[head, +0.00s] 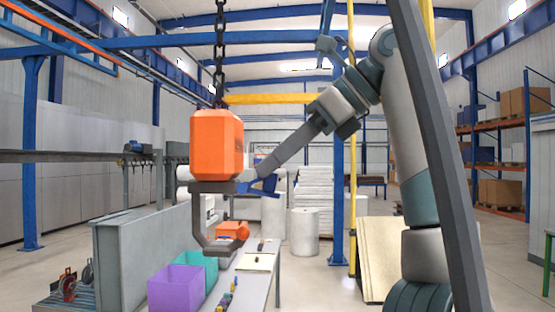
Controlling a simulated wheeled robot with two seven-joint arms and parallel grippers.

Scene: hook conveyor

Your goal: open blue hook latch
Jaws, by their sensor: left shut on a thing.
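An orange hook block (216,145) hangs from a dark chain, with a dark grey hook (206,240) below it. The blue latch (264,187) sticks out to the right of the block's underside, at the upper part of the hook. My left gripper (262,171) reaches in from the upper right and is shut on the blue latch. Its fingers are small here, and the exact contact is partly hidden. The latch slants away from the hook's tip, and the hook's mouth below looks empty. My right gripper is not in view.
A purple bin (176,289) and a teal bin (198,265) stand below the hook by a grey table (255,284) with small tools. A dark slanted post (440,150) crosses the right side, in front of the arm. A yellow pole (352,200) stands behind.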

